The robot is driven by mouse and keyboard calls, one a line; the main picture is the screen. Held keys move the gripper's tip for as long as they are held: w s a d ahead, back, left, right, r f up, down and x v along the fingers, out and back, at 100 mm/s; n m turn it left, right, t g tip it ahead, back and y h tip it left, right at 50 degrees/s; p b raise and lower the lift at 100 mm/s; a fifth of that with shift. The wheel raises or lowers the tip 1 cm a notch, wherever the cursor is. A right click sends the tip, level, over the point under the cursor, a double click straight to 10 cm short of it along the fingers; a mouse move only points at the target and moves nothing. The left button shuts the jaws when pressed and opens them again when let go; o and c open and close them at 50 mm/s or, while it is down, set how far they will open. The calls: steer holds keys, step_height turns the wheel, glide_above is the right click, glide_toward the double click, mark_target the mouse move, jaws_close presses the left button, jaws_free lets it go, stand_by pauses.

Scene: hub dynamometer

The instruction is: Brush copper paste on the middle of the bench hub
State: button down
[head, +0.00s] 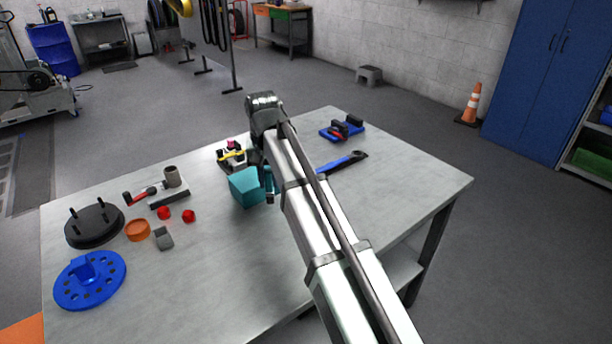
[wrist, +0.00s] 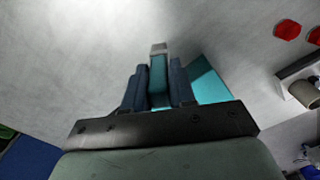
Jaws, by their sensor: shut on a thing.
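My gripper (wrist: 158,82) points down over the middle of the table, beside a teal block (head: 244,187). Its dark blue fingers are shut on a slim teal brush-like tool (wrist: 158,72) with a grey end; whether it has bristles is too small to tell. The teal block also shows behind the fingers in the wrist view (wrist: 208,82). The bench hub (head: 94,224), a dark disc with upright studs, lies at the table's left, well away from my gripper. An orange round tub (head: 137,230) stands just right of it; I cannot tell its contents.
A blue holed disc (head: 90,281) lies at front left. Red caps (head: 188,216), a grey block (head: 162,238) and a grey fixture with an upright tube (head: 172,178) lie between hub and teal block. A blue-handled tool (head: 343,163) lies right. The table's front middle is clear.

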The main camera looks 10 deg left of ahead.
steer(key=s+a+m, duration=0.1)
steer(key=s+a, duration=0.2)
steer(key=a, duration=0.9)
steer(key=s+a+r, duration=0.1)
steer(key=s+a, duration=0.3)
steer(key=a, duration=0.9)
steer(key=s+a+m, duration=0.1)
steer(key=s+a, duration=0.2)
steer(key=a, duration=0.9)
steer(key=shift+s+a+r+m, duration=0.2)
steer(key=shift+s+r+m, duration=0.05)
steer(key=shift+r+m, duration=0.05)
steer(key=shift+f, duration=0.1)
steer(key=shift+f, duration=2.9)
steer(key=shift+f, duration=0.6)
steer(key=shift+r, duration=0.1)
step_height(320, 180, up, 7)
